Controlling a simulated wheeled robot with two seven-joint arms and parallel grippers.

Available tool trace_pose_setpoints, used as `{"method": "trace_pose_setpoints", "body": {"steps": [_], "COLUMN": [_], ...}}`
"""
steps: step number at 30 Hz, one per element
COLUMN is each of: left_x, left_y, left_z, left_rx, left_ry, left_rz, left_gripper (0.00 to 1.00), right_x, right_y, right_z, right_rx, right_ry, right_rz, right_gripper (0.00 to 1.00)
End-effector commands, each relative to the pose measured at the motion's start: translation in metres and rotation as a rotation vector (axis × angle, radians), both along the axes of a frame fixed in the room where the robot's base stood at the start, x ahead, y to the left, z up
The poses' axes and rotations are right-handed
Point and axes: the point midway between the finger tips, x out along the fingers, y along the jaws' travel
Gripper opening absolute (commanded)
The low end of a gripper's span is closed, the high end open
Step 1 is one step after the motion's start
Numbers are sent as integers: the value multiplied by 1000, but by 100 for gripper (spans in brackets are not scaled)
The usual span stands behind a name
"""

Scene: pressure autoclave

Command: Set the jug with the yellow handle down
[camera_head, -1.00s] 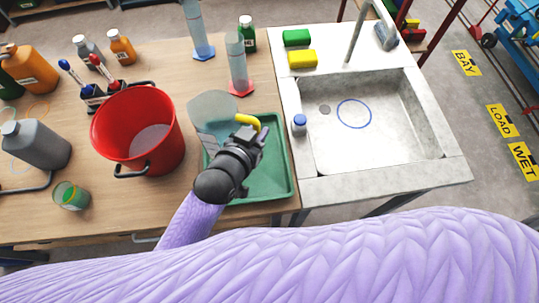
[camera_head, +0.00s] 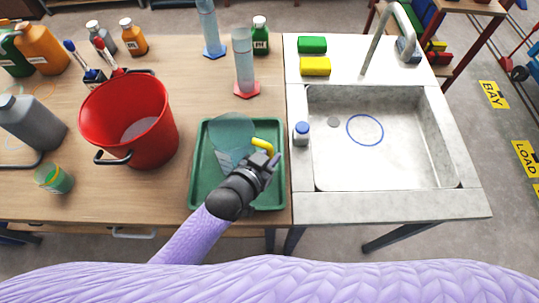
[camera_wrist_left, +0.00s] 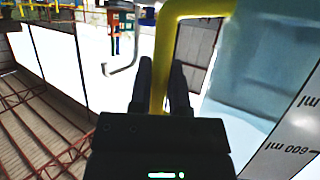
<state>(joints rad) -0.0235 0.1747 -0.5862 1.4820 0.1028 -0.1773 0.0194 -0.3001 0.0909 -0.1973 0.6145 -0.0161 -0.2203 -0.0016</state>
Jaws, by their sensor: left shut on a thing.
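The clear jug (camera_head: 232,130) with the yellow handle (camera_head: 263,144) is over the green tray (camera_head: 196,178), inside its outline in the head view. I cannot tell whether its base touches the tray floor. My left gripper (camera_head: 264,163) is shut on the yellow handle, on the jug's right side, and hides part of it. In the left wrist view the yellow handle (camera_wrist_left: 167,50) passes between the dark fingers (camera_wrist_left: 162,85). The jug's clear wall (camera_wrist_left: 265,60) and volume marks show at the right there. My right gripper is not in view.
A red bucket (camera_head: 115,130) stands left of the tray. A red-footed cylinder (camera_head: 244,65) stands behind it. The sink (camera_head: 390,140) is at the right, with a small blue-capped bottle (camera_head: 301,133) on its left edge. Bare tabletop (camera_head: 200,95) lies between bucket and cylinder.

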Motion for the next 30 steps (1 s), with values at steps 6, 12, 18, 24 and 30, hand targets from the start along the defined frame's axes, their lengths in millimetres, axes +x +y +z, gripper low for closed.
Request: {"method": "trace_pose_setpoints", "body": {"steps": [6, 12, 18, 24, 30], "left_x": [0, 0, -3, -35, -73], "left_y": [0, 0, 2, 23, 46], "left_z": [-2, -2, 3, 20, 39], "left_rx": [0, 1, 1, 3, 2], "left_ry": [0, 1, 2, 3, 4], "left_rz": [0, 0, 0, 0, -1], "left_gripper": [50, 57, 57, 57, 57], "right_x": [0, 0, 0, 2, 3], "right_y": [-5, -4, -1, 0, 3], "right_z": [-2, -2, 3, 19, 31], "right_rx": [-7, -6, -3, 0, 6], "right_ry": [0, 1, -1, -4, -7], "right_rz": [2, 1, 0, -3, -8], "right_gripper": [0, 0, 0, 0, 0]}}
